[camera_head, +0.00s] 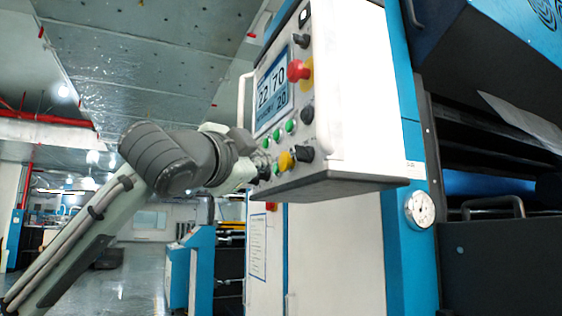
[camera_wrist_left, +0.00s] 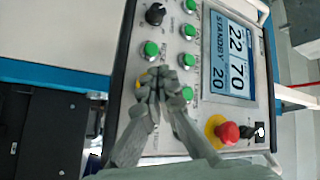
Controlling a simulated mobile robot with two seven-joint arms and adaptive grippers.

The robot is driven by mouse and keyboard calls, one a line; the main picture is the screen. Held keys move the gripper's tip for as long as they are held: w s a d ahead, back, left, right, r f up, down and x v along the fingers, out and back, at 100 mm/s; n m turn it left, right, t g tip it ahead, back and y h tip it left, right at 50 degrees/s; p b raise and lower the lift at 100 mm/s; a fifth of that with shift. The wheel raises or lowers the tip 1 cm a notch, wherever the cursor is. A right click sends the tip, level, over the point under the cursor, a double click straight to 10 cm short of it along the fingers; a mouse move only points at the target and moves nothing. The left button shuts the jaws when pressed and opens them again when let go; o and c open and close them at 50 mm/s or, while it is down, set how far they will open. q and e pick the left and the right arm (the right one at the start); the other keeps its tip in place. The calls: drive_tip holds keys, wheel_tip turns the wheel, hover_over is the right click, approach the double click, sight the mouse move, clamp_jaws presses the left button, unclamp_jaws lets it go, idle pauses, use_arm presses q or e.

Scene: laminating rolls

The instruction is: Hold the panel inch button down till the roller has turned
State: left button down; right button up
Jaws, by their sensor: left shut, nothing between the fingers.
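The control panel (camera_head: 340,120) carries a screen, knobs and several buttons on its angled face. My left gripper (camera_head: 258,168) is at the lower part of that face, its arm coming in from the left. In the left wrist view the gripper (camera_wrist_left: 158,84) is shut and empty, its fingertips over the lower button rows. A yellow button (camera_wrist_left: 143,79) is partly hidden behind the fingertips, with green buttons (camera_wrist_left: 187,61) beside them. I cannot read which is the inch button or tell whether the fingertips touch one. A blue roller (camera_head: 475,184) shows partly inside the machine. My right gripper is out of view.
A red emergency knob (camera_head: 298,70) sticks out above the buttons, beside the screen (camera_head: 272,90), which reads STANDBY in the left wrist view. A white handle (camera_head: 241,98) stands at the panel's left edge. A round gauge (camera_head: 420,209) sits below right. Open floor lies left.

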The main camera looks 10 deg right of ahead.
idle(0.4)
use_arm(q)
drive_tip(key=shift+w+d, duration=0.15)
drive_tip(key=shift+d, duration=0.25)
